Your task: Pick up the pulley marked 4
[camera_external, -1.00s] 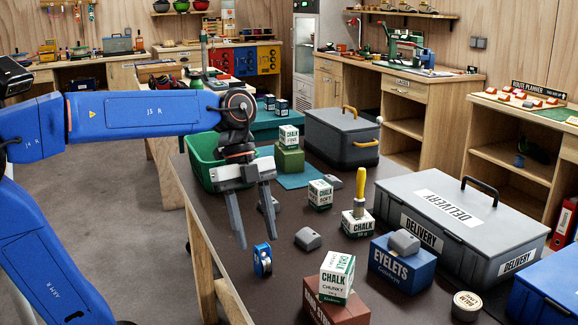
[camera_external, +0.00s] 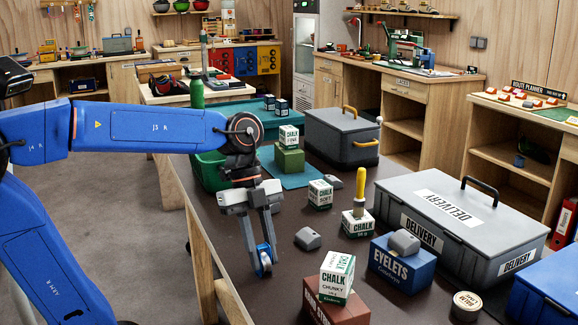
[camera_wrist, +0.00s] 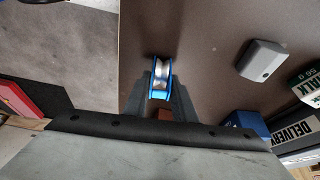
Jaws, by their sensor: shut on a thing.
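The blue pulley (camera_external: 264,257) with a metal wheel stands near the table's left edge. My gripper (camera_external: 262,268) points down at it, its two fingers on either side of the pulley and shut on it. In the wrist view the pulley (camera_wrist: 160,77) sits between the grey fingertips, its silver wheel seen edge-on. No number can be read on it. I cannot tell whether it still touches the table.
A grey block (camera_external: 308,238) lies right of my gripper. Chalk boxes (camera_external: 336,276), an eyelets box (camera_external: 402,268) and a delivery case (camera_external: 450,215) stand farther right. A green bin (camera_external: 208,172) is behind my gripper. Bare table (camera_external: 225,225) lies to the left.

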